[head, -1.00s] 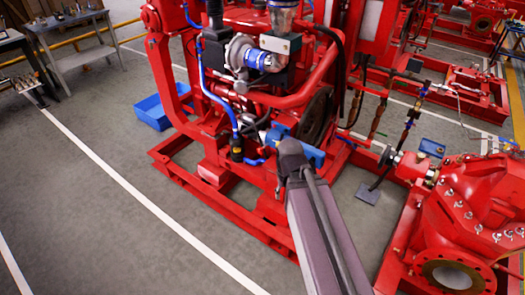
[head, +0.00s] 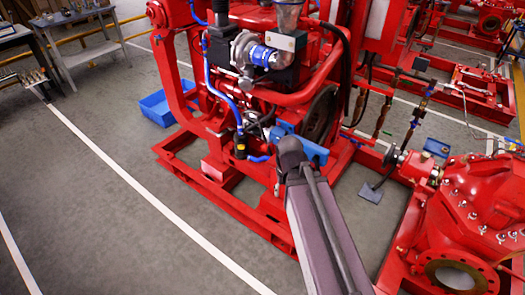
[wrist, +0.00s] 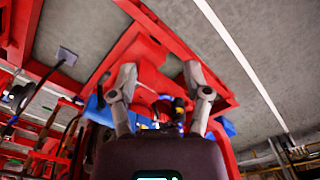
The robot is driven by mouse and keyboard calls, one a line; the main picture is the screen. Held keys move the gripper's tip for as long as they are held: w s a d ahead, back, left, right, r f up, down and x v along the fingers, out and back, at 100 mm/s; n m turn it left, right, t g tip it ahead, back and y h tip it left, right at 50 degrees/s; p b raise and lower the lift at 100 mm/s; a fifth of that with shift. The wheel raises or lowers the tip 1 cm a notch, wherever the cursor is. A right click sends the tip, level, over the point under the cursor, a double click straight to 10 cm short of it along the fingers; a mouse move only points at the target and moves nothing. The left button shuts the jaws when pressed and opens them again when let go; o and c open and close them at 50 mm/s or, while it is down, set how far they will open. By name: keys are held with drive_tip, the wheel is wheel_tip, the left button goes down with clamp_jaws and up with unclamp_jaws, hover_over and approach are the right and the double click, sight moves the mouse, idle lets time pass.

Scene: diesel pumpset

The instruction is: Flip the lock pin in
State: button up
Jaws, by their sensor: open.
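My gripper (wrist: 159,82) is open in the wrist view, with its two grey fingers apart and nothing held between them. It points at the red pumpset's frame (wrist: 152,50). Red parts and a small dark part with a yellow bit (wrist: 180,103) show between the fingers. In the head view my arm reaches toward the lower side of the red diesel engine (head: 222,165), near a blue part (head: 312,151), and hides the gripper. I cannot make out the lock pin in either view. It may be hidden or too small.
A red pump (head: 485,205) with an open flange stands at the right. A blue bin (head: 157,107) sits on the floor behind the frame. A metal table (head: 85,22) is at the back left. The grey floor (head: 95,215) at the left is clear.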

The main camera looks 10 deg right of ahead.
drive_tip(key=shift+w+f, duration=0.15)
drive_tip(key=shift+f, duration=0.1)
clamp_jaws()
drive_tip(key=w+d+f+n+t+h+b, duration=0.3)
drive_tip(key=w+f+n+h+b, duration=0.5)
drive_tip(key=w+f+n+b, duration=1)
drive_tip(key=w+a+f+n+t+h+b, duration=0.2)
drive_tip(key=w+a+n+t+b, duration=0.2)
drive_tip(key=w+a+b, duration=0.3)
drive_tip(key=w+a+f+n+t+h+b, duration=0.2)
drive_tip(key=w+a+n+t+b, duration=0.3)
drive_tip(key=b, duration=1.2)
drive_tip(key=shift+w+a+f+t+h, duration=0.3)
drive_tip(key=shift+w+a+f+t, duration=0.45)
drive_tip(key=shift+w, duration=0.9)
drive_tip(key=shift+a+r+g, duration=0.2)
drive_tip(key=shift+r+g, duration=0.05)
